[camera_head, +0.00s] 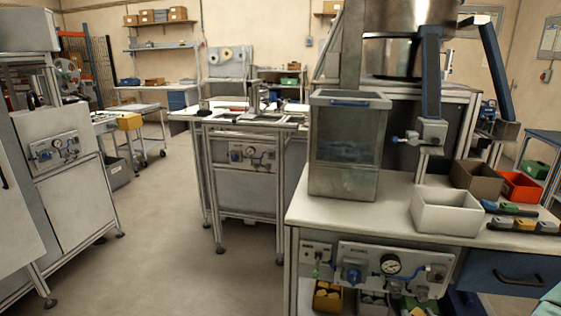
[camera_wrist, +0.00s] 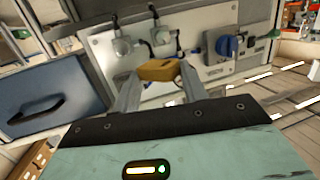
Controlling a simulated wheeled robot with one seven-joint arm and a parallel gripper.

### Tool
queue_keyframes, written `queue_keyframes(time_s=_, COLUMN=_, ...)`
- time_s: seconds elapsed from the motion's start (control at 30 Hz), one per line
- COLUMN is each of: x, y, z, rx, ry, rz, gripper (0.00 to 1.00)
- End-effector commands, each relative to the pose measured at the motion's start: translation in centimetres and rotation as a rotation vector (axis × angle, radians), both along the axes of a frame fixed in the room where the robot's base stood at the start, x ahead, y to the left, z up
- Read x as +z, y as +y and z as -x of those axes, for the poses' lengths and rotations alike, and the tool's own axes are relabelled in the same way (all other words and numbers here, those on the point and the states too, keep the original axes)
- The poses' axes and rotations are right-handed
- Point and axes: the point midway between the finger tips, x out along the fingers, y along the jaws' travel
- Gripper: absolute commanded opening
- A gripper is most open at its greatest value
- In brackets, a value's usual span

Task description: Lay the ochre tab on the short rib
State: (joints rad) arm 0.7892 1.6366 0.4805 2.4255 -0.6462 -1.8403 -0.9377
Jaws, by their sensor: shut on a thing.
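The ochre tab (camera_wrist: 158,70) is a small yellow-brown block in the wrist view. My gripper (camera_wrist: 160,78) is shut on it, with one grey finger at each side. The tab is held in front of a grey control panel (camera_wrist: 215,60) with a gauge and a blue knob; I cannot tell how far away the panel is. In the head view the tab and the fingers are not seen. I cannot make out the short rib in either view.
In the head view, a workbench (camera_head: 400,200) carries a clear box (camera_head: 345,150), a white bin (camera_head: 445,212), a brown bin (camera_head: 476,178), a red bin (camera_head: 520,187) and several hand tools (camera_head: 525,225). A narrower bench (camera_head: 250,122) stands behind. The floor (camera_head: 165,240) at left centre is clear.

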Motion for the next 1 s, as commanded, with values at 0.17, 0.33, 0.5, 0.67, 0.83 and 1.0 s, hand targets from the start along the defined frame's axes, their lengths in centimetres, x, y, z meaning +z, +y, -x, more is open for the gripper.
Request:
queue_keyframes(time_s=0.17, x=3.0, y=0.0, z=-2.4, rx=0.003, ry=-0.006, rz=0.004, gripper=0.22)
queue_keyframes(time_s=0.33, x=4.1, y=0.0, z=-3.2, rx=0.0, ry=0.0, rz=-0.001, gripper=0.22)
queue_keyframes(time_s=0.5, x=2.1, y=-0.3, z=-1.9, rx=-0.003, ry=0.013, rz=-0.006, gripper=0.22)
queue_keyframes(time_s=0.67, x=0.1, y=-0.2, z=-0.2, rx=-0.002, ry=0.012, rz=-0.006, gripper=0.22)
queue_keyframes(time_s=0.83, x=-0.8, y=0.1, z=0.8, rx=0.001, ry=0.0, rz=-0.002, gripper=0.22)
queue_keyframes(time_s=1.0, x=-1.0, y=0.3, z=1.0, rx=0.008, ry=-0.001, rz=0.003, gripper=0.22)
